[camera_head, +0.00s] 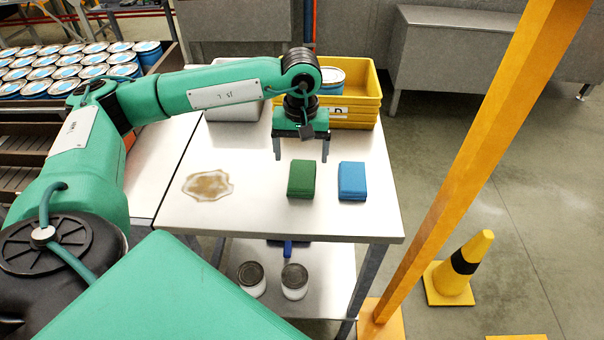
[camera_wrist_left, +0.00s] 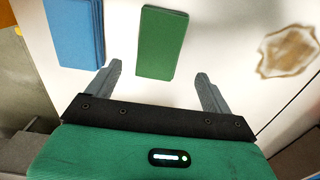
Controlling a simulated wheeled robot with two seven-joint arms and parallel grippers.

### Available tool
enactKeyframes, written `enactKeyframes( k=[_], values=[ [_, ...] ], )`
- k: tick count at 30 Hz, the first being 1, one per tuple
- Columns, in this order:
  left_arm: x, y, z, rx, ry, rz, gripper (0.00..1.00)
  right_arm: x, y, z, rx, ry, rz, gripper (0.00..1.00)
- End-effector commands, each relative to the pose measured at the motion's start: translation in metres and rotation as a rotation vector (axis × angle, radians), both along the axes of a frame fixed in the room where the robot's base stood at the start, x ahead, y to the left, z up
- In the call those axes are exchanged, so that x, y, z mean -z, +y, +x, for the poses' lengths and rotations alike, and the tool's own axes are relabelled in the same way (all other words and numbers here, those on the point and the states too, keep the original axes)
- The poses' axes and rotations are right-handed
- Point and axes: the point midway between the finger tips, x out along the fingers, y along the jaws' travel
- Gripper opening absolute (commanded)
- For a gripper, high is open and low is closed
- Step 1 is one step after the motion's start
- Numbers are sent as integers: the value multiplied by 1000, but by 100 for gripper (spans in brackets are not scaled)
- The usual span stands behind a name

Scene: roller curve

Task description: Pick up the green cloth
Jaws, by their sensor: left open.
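The green cloth (camera_head: 302,180) is a folded block lying on the white table (camera_head: 250,215). In the left wrist view the green cloth (camera_wrist_left: 162,43) lies ahead of and between the two fingers. My left gripper (camera_head: 301,152) hangs over the table just behind the cloth, with its fingers apart and nothing between them. In the left wrist view the left gripper (camera_wrist_left: 158,85) has its fingers spread wider than the cloth. My right gripper is in neither view.
A blue folded cloth (camera_head: 352,181) lies right of the green one. A brown stain (camera_head: 208,185) marks the table to the left. A yellow bin (camera_head: 352,98) stands at the back. A yellow post (camera_head: 470,170) rises right of the table. Two cans (camera_head: 294,281) stand on the lower shelf.

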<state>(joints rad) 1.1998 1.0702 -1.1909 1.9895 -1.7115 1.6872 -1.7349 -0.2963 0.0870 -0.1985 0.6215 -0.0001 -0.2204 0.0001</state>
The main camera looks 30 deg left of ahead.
Motion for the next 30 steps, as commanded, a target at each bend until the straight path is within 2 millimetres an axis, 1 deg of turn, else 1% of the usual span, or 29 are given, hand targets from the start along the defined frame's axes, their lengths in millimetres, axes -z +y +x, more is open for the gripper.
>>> enactKeyframes(
  k=[1, 2, 6, 9, 12, 15, 19, 23, 24, 26, 27, 30],
  values=[
    [2, 0, -1, 0, 4, 1, 85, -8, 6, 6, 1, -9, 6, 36],
    [5, -1, -1, 0, 4, 1, 85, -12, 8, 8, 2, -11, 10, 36],
    [22, -3, 0, 1, 5, 1, 85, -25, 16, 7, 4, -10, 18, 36],
    [37, -3, 0, 0, 4, 0, 85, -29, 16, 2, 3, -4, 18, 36],
    [45, -3, 0, 0, 2, 0, 85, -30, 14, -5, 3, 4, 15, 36],
    [47, -3, 0, 0, 1, -1, 85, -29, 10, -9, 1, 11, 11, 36],
    [47, -3, 0, 0, 1, -1, 85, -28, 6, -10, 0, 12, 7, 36],
    [47, -3, 0, 0, 1, -1, 59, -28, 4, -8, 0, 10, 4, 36],
    [47, -3, 0, 0, 1, -1, 51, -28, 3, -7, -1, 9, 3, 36],
    [47, -3, 0, 0, 1, -1, 39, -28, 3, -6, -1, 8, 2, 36],
    [47, -3, 0, 0, 1, -1, 36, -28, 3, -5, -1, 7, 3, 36],
    [47, -3, 0, 0, 1, -1, 36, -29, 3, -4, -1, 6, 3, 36]
  ],
)
